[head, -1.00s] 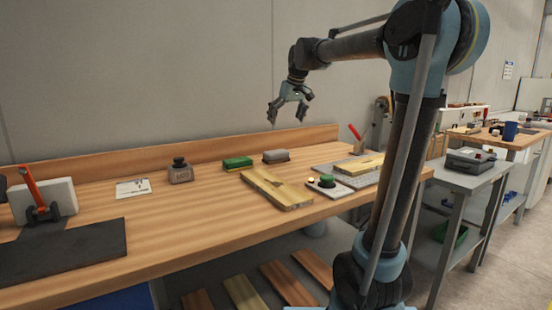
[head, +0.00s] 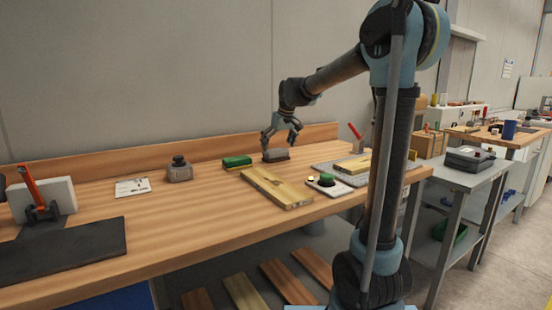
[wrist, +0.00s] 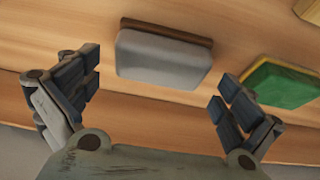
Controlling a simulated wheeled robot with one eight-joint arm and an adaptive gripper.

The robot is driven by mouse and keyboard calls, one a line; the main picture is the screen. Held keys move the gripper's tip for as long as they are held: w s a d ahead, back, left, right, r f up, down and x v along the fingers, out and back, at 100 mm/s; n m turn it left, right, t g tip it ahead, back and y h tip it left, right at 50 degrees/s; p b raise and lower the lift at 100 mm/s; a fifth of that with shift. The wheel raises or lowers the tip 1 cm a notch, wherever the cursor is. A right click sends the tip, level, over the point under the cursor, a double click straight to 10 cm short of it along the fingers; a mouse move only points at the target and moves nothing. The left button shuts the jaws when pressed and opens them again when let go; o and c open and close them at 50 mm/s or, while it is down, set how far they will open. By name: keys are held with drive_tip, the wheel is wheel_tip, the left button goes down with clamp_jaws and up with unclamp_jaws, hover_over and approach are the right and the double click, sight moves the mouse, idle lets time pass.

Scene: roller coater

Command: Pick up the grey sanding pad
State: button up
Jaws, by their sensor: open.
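The grey sanding pad (head: 276,156) lies on the wooden workbench toward its back, right of a green pad. In the wrist view the grey sanding pad (wrist: 163,58) shows a smooth grey face and a brown edge strip. My gripper (head: 280,140) is open and empty, close above the sanding pad in the head view. In the wrist view my gripper (wrist: 160,92) has its fingers spread wide, with the pad between and a little beyond the fingertips. I cannot tell the exact height gap.
The green pad (head: 237,162) lies just left of the sanding pad; it also shows in the wrist view (wrist: 283,83). A wooden board (head: 277,187) lies in front. A dark weight (head: 180,170) stands further left. The bench's back ledge (head: 180,155) runs close behind.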

sight(276, 150)
drive_tip(key=shift+x, duration=1.7)
drive_tip(key=c, duration=0.9)
drive_tip(key=shift+r, duration=0.2)
wheel_tip(276, 150, up, 10)
drive_tip(key=shift+f, duration=0.1)
drive_tip(key=o, duration=0.4)
drive_tip(key=shift+c, duration=1)
